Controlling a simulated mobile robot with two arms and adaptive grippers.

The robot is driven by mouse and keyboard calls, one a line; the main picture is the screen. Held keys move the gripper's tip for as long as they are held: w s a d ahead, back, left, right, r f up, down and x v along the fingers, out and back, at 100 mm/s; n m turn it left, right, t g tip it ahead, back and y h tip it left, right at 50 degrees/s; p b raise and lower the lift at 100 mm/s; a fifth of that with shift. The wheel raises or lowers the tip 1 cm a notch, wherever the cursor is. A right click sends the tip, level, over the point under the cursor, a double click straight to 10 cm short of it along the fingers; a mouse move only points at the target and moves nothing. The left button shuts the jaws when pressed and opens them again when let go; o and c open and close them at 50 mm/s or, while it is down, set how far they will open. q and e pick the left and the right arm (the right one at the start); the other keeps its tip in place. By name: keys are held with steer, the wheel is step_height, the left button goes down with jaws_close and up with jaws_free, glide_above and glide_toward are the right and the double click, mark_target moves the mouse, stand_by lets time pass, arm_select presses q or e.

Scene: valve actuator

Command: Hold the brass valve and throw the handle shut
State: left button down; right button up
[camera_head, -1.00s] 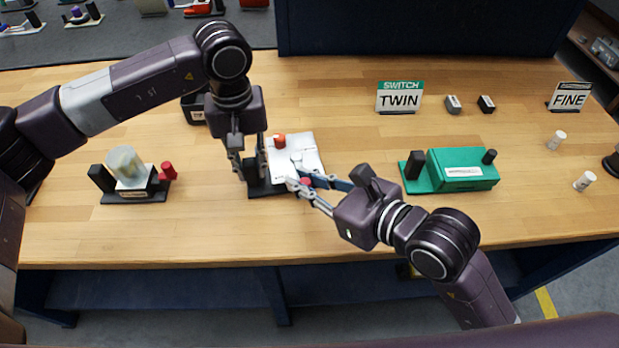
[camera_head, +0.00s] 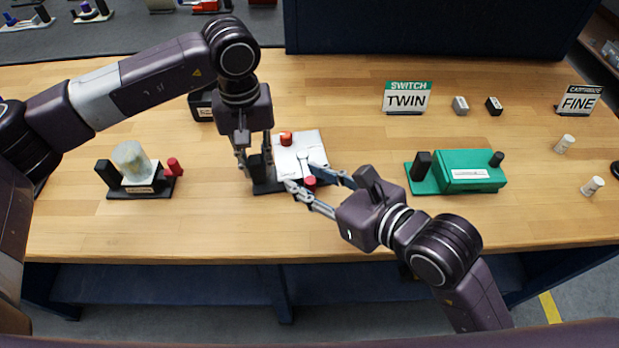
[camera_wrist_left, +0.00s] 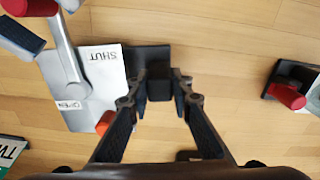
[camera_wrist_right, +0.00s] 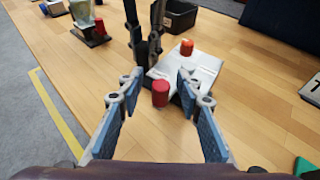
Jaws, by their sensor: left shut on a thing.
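The valve has a pale silver body (camera_head: 290,145) on a black base, with SHUT and OPEN labels in the left wrist view (camera_wrist_left: 98,75). No brass colour shows. A grey lever (camera_wrist_left: 62,45) ends in a red knob (camera_wrist_right: 160,93). An orange-red cap (camera_wrist_right: 186,47) stands on the body's far side. My left gripper (camera_wrist_left: 158,84) points down and is shut on the black post (camera_head: 258,168) at the valve's left. My right gripper (camera_wrist_right: 158,80) is open, its fingertips on either side of the red knob. Contact with the knob cannot be told.
A black-based device with a clear cylinder (camera_head: 131,160) stands left on the wooden bench. A black bin (camera_head: 200,106) is behind my left gripper. Bare wood lies between the valve and the front edge.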

stand_by(0.4)
steer(key=shift+w+d+n+g+y, duration=2.3)
steer(key=shift+w+d+n+g, duration=1.55)
steer(key=shift+w, duration=1.05)
steer(key=v, duration=1.2)
steer(key=w+d+r+m+t+y, duration=0.3)
steer(key=w+d+r+m+t, duration=0.2)
steer(key=d+r, duration=0.5)
steer(key=shift+d+r+m+t+y, duration=0.3)
steer(key=shift+d+r+m+t, duration=0.15)
steer(key=shift+r+t, duration=0.8)
steer(key=shift+a+f, duration=0.1)
steer(key=shift+c, duration=0.3)
